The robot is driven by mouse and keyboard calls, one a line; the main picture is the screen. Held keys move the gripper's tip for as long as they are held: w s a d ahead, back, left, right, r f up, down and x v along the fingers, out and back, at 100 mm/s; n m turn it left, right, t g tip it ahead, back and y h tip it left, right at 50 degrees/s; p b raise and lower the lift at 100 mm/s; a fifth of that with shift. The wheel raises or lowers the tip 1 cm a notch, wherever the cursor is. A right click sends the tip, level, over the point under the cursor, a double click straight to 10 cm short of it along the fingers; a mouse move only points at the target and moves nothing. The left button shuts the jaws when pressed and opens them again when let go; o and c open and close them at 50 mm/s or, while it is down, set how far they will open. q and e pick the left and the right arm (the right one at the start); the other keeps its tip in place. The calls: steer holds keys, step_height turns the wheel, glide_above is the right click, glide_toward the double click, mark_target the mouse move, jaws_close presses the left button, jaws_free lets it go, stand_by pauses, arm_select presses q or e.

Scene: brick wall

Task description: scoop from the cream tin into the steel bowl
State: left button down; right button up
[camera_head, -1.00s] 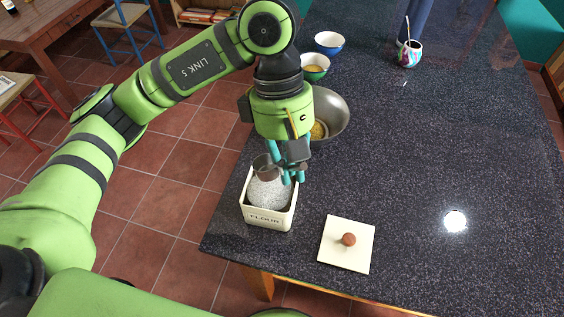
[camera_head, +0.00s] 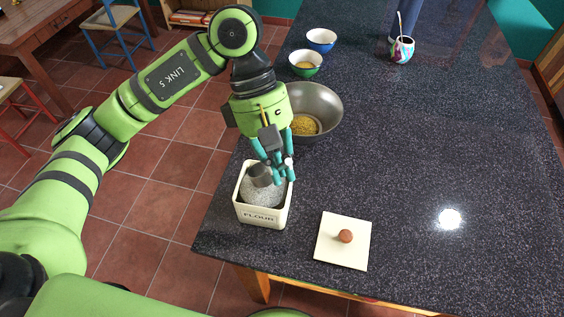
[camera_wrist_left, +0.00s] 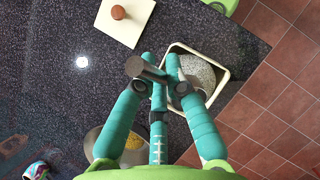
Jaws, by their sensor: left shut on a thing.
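The cream tin (camera_head: 263,218), labelled FLOUR, stands open near the counter's front left edge. Pale, speckled grain-like stuff (camera_head: 262,192) fills much of it; it also shows in the left wrist view (camera_wrist_left: 200,72). My left gripper (camera_head: 277,172) is shut on a dark grey scoop (camera_head: 260,175). The scoop's cup is at the tin's mouth, low over the contents; I cannot tell how deep it sits. In the left wrist view the handle end (camera_wrist_left: 146,69) sticks out between the fingers. The steel bowl (camera_head: 325,100) stands behind, with yellow stuff inside. My right gripper is out of view.
A cream lid (camera_head: 343,252) with a brown knob lies right of the tin. Behind the steel bowl are a green bowl (camera_head: 305,64) and a blue bowl (camera_head: 321,40). A patterned cup (camera_head: 402,49) stands at the back. The counter's right side is clear.

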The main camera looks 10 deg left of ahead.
arm_select(q)
steer(key=shift+f, duration=0.5)
step_height(320, 180, down, 5)
steer(key=a, duration=0.1)
steer(key=shift+t+y, duration=0.4)
steer(key=shift+y, duration=0.2)
steer(key=shift+d+r+p, duration=0.1)
steer(key=shift+d+r, duration=0.1)
steer(key=shift+r, duration=0.65)
steer(key=shift+d+r+p, duration=0.15)
steer(key=shift+r, duration=0.75)
steer(key=shift+d+r+p, duration=0.1)
steer(key=shift+d+r, duration=0.1)
steer(key=shift+r, duration=0.65)
steer(key=shift+s+d+r+t+y+p, duration=0.2)
steer(key=shift+d+r+t+y, duration=0.15)
steer(key=shift+r, duration=0.25)
steer(key=shift+s+d+r+t+y+p, duration=0.15)
steer(key=shift+d+r+y+p, duration=0.1)
steer(key=shift+r+y, duration=0.25)
steer(key=shift+s+d+r+t+y+p, duration=0.2)
steer(key=shift+d+r+y, duration=0.15)
steer(key=shift+r, duration=0.3)
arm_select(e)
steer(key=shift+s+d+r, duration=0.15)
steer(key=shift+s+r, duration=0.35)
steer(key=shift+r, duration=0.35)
